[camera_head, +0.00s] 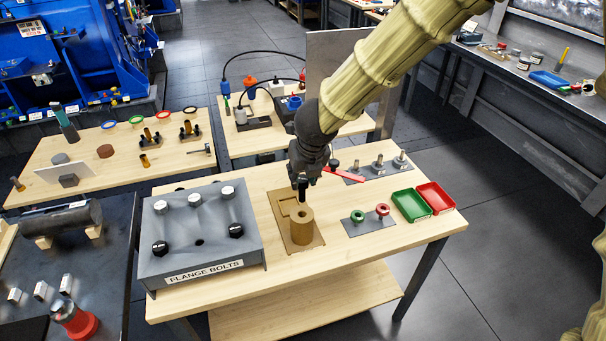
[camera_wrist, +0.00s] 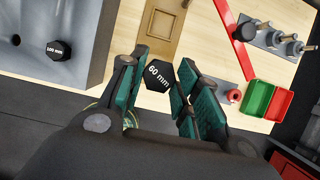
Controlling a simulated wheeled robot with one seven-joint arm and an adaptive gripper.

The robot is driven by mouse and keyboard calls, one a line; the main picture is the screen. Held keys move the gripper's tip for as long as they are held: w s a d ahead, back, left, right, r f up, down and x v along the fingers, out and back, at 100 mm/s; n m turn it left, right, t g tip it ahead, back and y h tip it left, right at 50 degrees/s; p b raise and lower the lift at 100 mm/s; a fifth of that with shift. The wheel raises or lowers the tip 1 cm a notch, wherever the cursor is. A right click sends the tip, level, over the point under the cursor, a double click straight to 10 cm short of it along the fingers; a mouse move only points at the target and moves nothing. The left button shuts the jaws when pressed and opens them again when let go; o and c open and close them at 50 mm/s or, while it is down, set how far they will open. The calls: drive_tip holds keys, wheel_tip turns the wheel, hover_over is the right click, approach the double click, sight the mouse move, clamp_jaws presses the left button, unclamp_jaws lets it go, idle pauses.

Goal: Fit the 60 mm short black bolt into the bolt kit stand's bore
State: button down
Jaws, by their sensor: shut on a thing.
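The short black bolt (camera_wrist: 158,76), its hex head marked "60 mm", is held between the green-padded fingers of my gripper (camera_wrist: 161,84). In the head view my gripper (camera_head: 303,178) points down, with the dark bolt (camera_head: 302,190) hanging above a brass cylinder (camera_head: 301,228) that has a hole in its top. I cannot tell whether the bolt's tip touches the cylinder. The grey stand labelled "FLANGE BOLTS" (camera_head: 180,262) is to the left, with silver and black bolt heads and an open dark bore (camera_head: 199,241) near its front middle.
The cylinder stands on a wooden board (camera_head: 280,205). To the right are a plate with green and red rings (camera_head: 368,226), a red bar (camera_head: 344,174), a plate with upright pins (camera_head: 378,170), and green (camera_head: 410,206) and red (camera_head: 436,197) trays. A black "100 mm" bolt (camera_wrist: 58,48) sits in the stand.

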drive_tip(key=shift+f+b, duration=1.6)
drive_tip(key=shift+f, duration=0.6)
drive_tip(key=shift+f+b, duration=2.85)
drive_tip(key=shift+f, duration=0.65)
idle(2.1)
